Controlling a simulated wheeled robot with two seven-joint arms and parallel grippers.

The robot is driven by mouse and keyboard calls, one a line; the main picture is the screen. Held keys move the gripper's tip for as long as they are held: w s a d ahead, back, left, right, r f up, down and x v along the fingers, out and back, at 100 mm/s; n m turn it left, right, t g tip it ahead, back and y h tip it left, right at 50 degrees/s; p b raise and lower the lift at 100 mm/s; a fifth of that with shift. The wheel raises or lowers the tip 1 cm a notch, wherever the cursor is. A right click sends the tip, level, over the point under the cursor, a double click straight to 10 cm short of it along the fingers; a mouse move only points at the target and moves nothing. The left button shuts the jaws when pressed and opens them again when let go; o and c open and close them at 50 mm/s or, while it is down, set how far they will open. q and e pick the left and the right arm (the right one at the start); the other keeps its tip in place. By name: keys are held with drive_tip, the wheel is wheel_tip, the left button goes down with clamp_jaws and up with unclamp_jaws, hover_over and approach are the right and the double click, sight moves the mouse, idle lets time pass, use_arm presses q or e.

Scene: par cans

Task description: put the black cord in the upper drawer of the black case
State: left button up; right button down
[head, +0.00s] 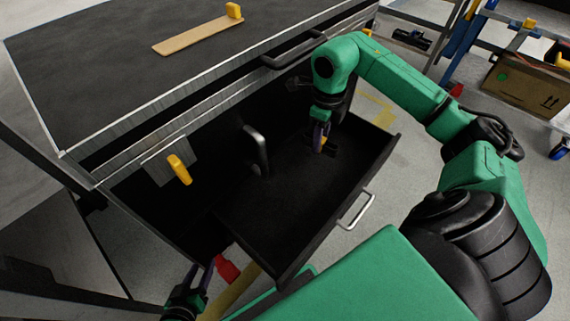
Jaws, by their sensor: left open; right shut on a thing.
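The black case (110,75) fills the left and middle of the head view. One of its drawers (275,200) is pulled out, with a bare dark floor and a silver handle (356,210) on its front. My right gripper (321,146) points down inside the far right part of this drawer. It is shut on a dark thing low at its fingertips, which looks like the black cord (335,152); its shape is hard to make out against the drawer. My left gripper (203,285) is open and empty at the lower left, outside the drawer and below its front.
A wooden strip (198,36) and a yellow piece (233,10) lie on the case top. A yellow latch (179,169) hangs on the case front. A red object (227,269) is beside my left gripper. A cardboard box (528,84) stands on a rack at the right.

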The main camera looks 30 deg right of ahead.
sight(312, 187)
drive_tip(key=shift+w+d+f+m+b, duration=0.15)
drive_tip(key=shift+f+m+b, duration=0.05)
drive_tip(key=shift+f+m, duration=0.2)
drive_tip(key=shift+w+d+f+m+b, duration=0.15)
drive_tip(key=shift+f+m, duration=0.15)
drive_tip(key=shift+f, duration=0.15)
drive_tip(key=shift+d+f, duration=0.1)
drive_tip(key=shift+f, duration=0.3)
wheel_tip(312, 187, down, 19)
drive_tip(key=b, duration=0.6)
drive_tip(key=shift+b, duration=0.35)
drive_tip(key=c, duration=0.5)
unclamp_jaws()
drive_tip(key=shift+r, duration=0.1)
use_arm(q)
wheel_tip(312, 187, down, 6)
drive_tip(key=d+n+t+h, duration=0.1)
drive_tip(key=d+t, duration=0.1)
drive_tip(key=t, duration=0.1)
drive_tip(key=shift+w+f, duration=0.15)
drive_tip(key=shift+w, duration=0.3)
drive_tip(key=shift+m+g, duration=0.3)
drive_tip(key=shift+g, duration=0.2)
wheel_tip(312, 187, up, 6)
drive_tip(key=p, duration=0.5)
drive_tip(key=shift+a+f, duration=0.1)
drive_tip(key=shift+f, duration=0.1)
use_arm(e)
wheel_tip(312, 187, up, 12)
drive_tip(key=shift+r, duration=0.15)
